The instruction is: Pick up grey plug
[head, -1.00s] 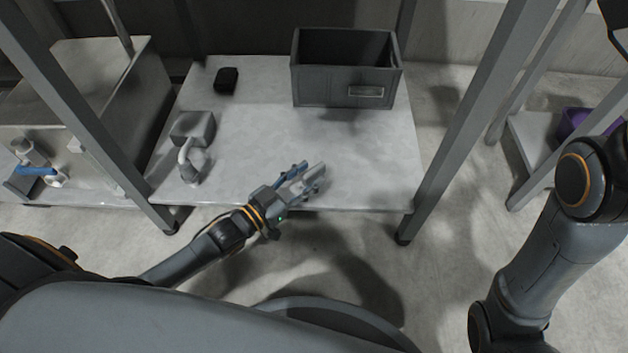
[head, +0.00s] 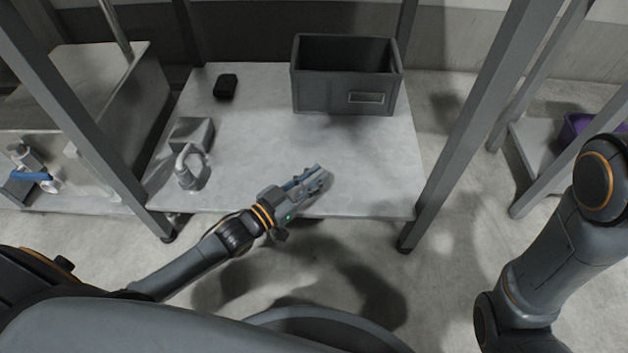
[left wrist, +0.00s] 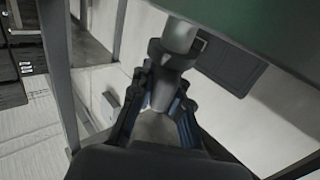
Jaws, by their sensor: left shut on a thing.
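The grey plug (left wrist: 170,68) is a light grey cylinder with a darker, wider collar. In the left wrist view it sits between the fingers of my left gripper (left wrist: 160,92), which is shut on it. In the head view my left gripper (head: 316,178) is over the front part of the light tabletop, right of its middle. The plug is small there and mostly hidden by the fingers. I cannot tell whether it touches the table. My right arm shows at the right edge, but its gripper is out of view.
The light table (head: 250,130) carries an open grey bin (head: 325,92) at the back, a small black object (head: 225,86) at back left and a grey fitting with a curved pipe (head: 187,166) at left. Metal posts stand at the table's sides.

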